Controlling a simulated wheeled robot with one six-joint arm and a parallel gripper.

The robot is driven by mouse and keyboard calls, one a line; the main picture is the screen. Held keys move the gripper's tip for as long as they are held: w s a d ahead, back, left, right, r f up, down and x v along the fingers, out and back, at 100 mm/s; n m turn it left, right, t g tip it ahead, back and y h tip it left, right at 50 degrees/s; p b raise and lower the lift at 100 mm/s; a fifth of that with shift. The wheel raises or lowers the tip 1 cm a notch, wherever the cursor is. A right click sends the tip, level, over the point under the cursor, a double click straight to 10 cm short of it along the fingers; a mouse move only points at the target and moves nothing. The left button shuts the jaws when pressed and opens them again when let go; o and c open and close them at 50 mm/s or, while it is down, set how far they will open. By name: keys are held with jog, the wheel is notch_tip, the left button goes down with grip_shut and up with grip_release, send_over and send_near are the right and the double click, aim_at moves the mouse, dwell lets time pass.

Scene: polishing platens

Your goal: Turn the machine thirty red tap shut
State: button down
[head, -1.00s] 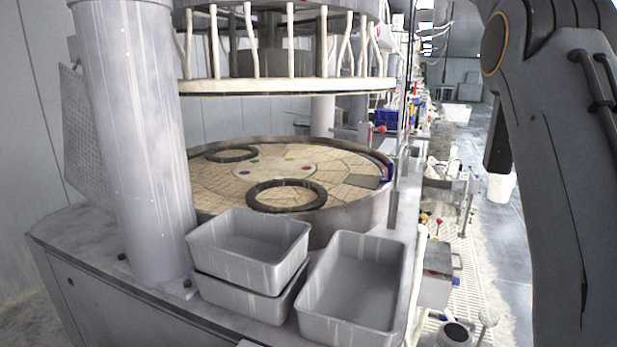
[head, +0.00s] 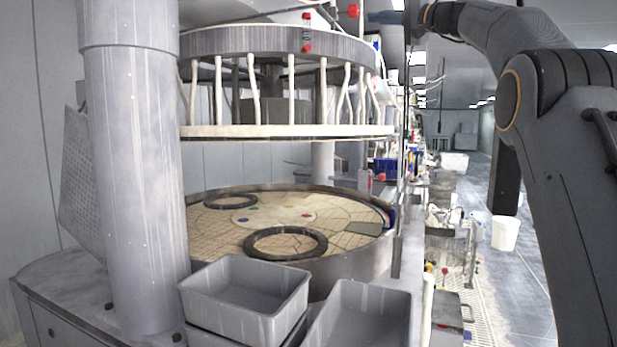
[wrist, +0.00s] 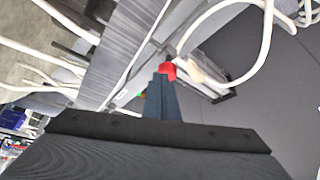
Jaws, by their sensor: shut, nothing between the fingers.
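A small red tap (head: 353,10) shows at the top of the head view, by the right end of the machine's upper part. It also shows in the wrist view (wrist: 167,70), just past my fingertips. My gripper (head: 370,17) comes in from the right, level with the tap, its fingers pointing left at it. In the wrist view my gripper (wrist: 162,82) is shut with nothing held, and its tips overlap the tap's lower edge. I cannot tell whether they touch. No machine number is readable, and the tap's handle direction is unclear.
The upper platen (head: 270,42) with white hoses hangs above the round lower platen (head: 350,262), which carries dark rings. Grey bins (head: 245,290) stand in front. White hoses (wrist: 268,40) loop close around the tap in the wrist view. An aisle (head: 510,270) runs along the right.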

aim_at(354, 11)
jog(key=shift+s+d, duration=0.3)
jog(key=shift+d, duration=0.35)
jog(key=w+a+r+p, duration=0.1)
jog(key=a+r+p, duration=0.2)
jog(key=a+p, duration=0.3)
jog(key=shift+w, duration=0.15)
dwell(0.5)
jog(key=shift+w+d+r+p, duration=0.1)
jog(key=shift+p, duration=0.25)
dwell(0.4)
jog(key=shift+w+d+f+b, duration=0.1)
jog(key=shift+w+f+b, duration=0.15)
jog(key=shift+f+b, duration=0.75)
jog(key=shift+w+d+f+b, duration=0.15)
jog(key=shift+w+f+b, duration=0.2)
jog(key=shift+b, duration=0.2)
dwell(0.6)
jog(key=shift+s+f+b, duration=0.1)
jog(key=shift+f+b, duration=0.2)
jog(key=shift+b, duration=0.6)
